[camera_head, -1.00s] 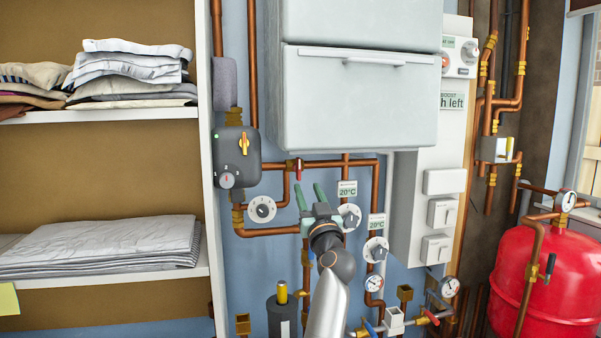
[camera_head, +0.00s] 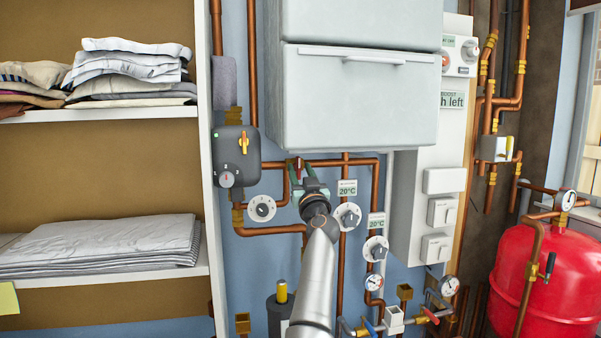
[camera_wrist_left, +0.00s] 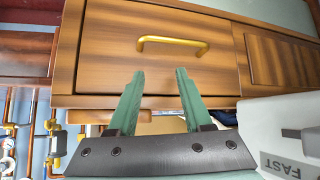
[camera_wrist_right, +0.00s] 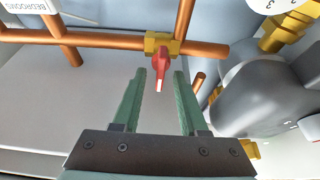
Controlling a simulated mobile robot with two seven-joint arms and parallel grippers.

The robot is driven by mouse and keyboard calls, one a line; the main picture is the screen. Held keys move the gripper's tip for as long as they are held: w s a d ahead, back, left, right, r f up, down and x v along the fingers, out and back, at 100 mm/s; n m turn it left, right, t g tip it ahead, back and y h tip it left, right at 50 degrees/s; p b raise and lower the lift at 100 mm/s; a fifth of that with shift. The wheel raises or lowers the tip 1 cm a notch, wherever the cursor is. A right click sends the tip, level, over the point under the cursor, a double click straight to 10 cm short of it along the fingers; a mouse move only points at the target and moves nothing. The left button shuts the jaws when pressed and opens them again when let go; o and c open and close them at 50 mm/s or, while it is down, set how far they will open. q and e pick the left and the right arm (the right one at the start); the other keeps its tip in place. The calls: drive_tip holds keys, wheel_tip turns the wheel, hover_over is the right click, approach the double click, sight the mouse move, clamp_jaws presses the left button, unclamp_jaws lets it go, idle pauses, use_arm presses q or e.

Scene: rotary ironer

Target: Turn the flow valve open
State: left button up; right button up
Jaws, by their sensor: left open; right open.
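A small valve with a red lever (camera_wrist_right: 162,70) sits on a brass body (camera_wrist_right: 160,43) in a horizontal copper pipe. No readable label shows which valve is the flow valve. The red lever also shows in the head view (camera_head: 299,164), just below the big white cabinet. My right gripper (camera_head: 305,172) is raised at this valve; in the right wrist view its open green fingers (camera_wrist_right: 158,74) stand on either side of the lever's free end, with gaps visible. My left gripper (camera_wrist_left: 159,74) is open and empty, facing a wooden drawer with a brass handle (camera_wrist_left: 172,44).
A dark grey control box (camera_head: 240,150) and a white dial (camera_head: 262,209) are left of the right gripper. More dials (camera_head: 347,216) are on its right. Other valves and gauges (camera_head: 450,286) are lower right, beside a red tank (camera_head: 565,285). Linen shelves (camera_head: 100,117) are on the left.

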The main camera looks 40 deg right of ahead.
drive_tip(key=shift+c, duration=0.3)
clamp_jaws()
drive_tip(key=shift+m, duration=0.5)
drive_tip(key=m+g+h, duration=0.1)
drive_tip(key=m, duration=0.1)
drive_tip(key=m+h, duration=0.1)
drive_tip(key=m, duration=0.2)
drive_tip(key=shift+a+g+h, duration=0.15)
drive_tip(key=shift+g+h, duration=0.15)
drive_tip(key=shift+g, duration=0.1)
drive_tip(key=m+g, duration=0.1)
drive_tip(key=m, duration=0.2)
drive_tip(key=m+g+h, duration=0.1)
drive_tip(key=m, duration=0.2)
drive_tip(key=shift+w+a+r+m+g+h, duration=0.1)
drive_tip(key=shift+m+g+h, duration=0.2)
drive_tip(key=shift+g, duration=0.1)
drive_tip(key=m+g, duration=0.1)
drive_tip(key=m, duration=0.2)
drive_tip(key=m+g, duration=0.1)
drive_tip(key=m, duration=0.2)
drive_tip(key=shift+r+g, duration=0.1)
drive_tip(key=shift+g, duration=0.2)
drive_tip(key=shift+m+g+y, duration=0.4)
drive_tip(key=shift+m+g, duration=0.1)
drive_tip(key=shift+m, duration=1.3)
